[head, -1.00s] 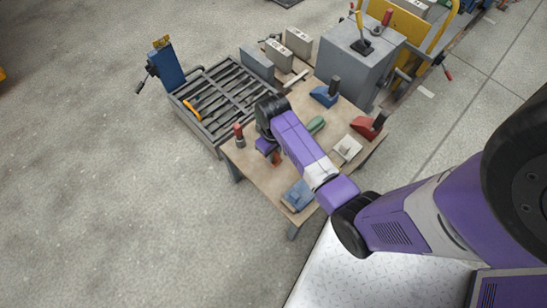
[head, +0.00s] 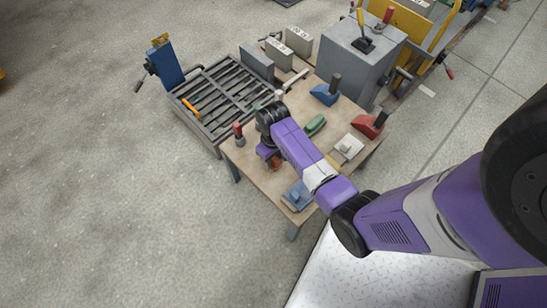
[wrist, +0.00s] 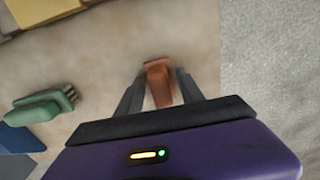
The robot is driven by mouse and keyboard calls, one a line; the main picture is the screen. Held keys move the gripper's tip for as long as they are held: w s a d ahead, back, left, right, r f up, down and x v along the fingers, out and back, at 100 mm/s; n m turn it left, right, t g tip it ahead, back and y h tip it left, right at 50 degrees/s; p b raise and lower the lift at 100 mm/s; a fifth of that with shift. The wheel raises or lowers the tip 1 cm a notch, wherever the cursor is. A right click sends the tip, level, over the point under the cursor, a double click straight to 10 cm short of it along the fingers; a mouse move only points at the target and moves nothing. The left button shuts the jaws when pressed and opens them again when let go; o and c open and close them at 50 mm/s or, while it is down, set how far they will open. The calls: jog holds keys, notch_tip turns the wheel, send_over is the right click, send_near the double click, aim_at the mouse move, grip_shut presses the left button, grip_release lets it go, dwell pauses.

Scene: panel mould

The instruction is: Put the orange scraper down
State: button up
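The orange scraper (wrist: 158,80) lies between the two dark fingers of my gripper (wrist: 162,78) in the wrist view, above or on the tan tabletop. The fingers stand apart, with narrow gaps showing on both sides of the scraper. In the head view a small orange-red part of the scraper (head: 275,164) shows beside my purple wrist, which hides most of the gripper. The wooden table (head: 253,177) is under it. Whether the scraper fully rests on the table cannot be seen clearly.
A green-handled brush (wrist: 42,107) lies left of the gripper. A red-topped tool (head: 238,132), a blue tool (head: 298,195), a blue float (head: 325,94), a red float (head: 368,126) and a pale trowel (head: 347,147) stand around the table. A slatted mould (head: 215,95) adjoins it.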

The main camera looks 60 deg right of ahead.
notch_tip(320, 180, up, 12)
jog(key=p, duration=0.4)
jog(key=s+a+n+t+h, duration=0.2)
jog(key=s+a+t, duration=0.4)
jog(key=s+a, duration=0.3)
jog(key=s+a+r+t, duration=0.3)
jog(key=r, duration=0.5)
jog(key=s+a+r+t+y, duration=0.1)
jog(key=s+a+r+t, duration=0.2)
jog(key=r, duration=0.6)
jog(key=s+a+r+n+t+y, duration=0.1)
jog(key=s+a+r+t, duration=0.2)
jog(key=r, duration=0.6)
jog(key=shift+s+a+r, duration=0.15)
jog(key=shift+a+r, duration=0.1)
jog(key=shift+a, duration=0.1)
jog(key=shift+r, duration=0.1)
